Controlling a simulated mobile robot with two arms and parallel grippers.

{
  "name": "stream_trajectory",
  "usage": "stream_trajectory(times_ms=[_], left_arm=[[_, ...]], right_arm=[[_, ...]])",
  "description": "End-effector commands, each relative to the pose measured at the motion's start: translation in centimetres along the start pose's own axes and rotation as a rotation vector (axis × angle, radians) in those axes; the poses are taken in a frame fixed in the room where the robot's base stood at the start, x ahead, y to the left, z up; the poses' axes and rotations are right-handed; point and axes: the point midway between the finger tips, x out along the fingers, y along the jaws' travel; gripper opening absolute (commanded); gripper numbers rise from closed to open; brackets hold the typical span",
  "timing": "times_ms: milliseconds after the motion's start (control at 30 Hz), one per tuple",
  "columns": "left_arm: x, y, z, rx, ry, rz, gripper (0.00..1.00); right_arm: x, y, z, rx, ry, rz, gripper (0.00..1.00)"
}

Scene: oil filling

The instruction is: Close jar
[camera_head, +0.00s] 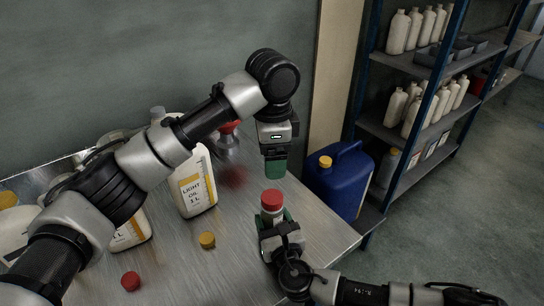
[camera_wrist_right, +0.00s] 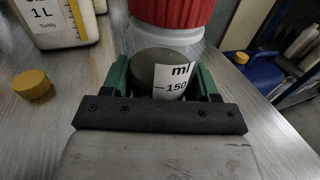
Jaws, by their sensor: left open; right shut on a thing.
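A small jar (camera_head: 273,212) with a red lid (camera_head: 272,196) stands upright near the right part of the metal table. In the right wrist view the jar (camera_wrist_right: 174,78) shows a white label marked "ml 150", and the ribbed red lid (camera_wrist_right: 172,12) sits above its pale neck. Whether the lid is tight cannot be told. My right gripper (camera_head: 275,220) is shut around the jar's body. My left gripper (camera_head: 275,172) is open, pointing down just above the lid and apart from it.
An oil bottle (camera_head: 197,190), a yellow cap (camera_head: 207,240) and a red cap (camera_head: 131,281) are on the table left of the jar. A red funnel-like item (camera_head: 228,128) is behind. A blue canister (camera_head: 341,182) and shelves (camera_head: 400,130) stand to the right.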

Motion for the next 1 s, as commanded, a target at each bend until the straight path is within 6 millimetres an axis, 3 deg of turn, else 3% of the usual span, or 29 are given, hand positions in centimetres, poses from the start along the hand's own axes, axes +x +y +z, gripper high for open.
stream_trajectory(times_ms=[33, 233, 567, 1000], left_arm=[[0.0, 0.0, 0.0, 0.0, 0.0, 0.0, 0.79], [0.0, 0.0, 0.0, 0.0, 0.0, 0.0, 0.79], [0.1, 0.0, 0.0, 0.0, 0.0, 0.0, 0.79], [0.3, 0.0, 0.0, 0.0, 0.0, 0.0, 0.79]], right_arm=[[0.0, 0.0, 0.0, 0.0, 0.001, 0.0, 0.61], [0.0, 0.0, 0.0, 0.0, 0.001, 0.0, 0.89], [-0.5, 0.0, -0.1, 0.0, 0.001, 0.001, 0.89], [-8.4, 0.0, -0.1, 0.002, 0.004, 0.0, 0.89]])
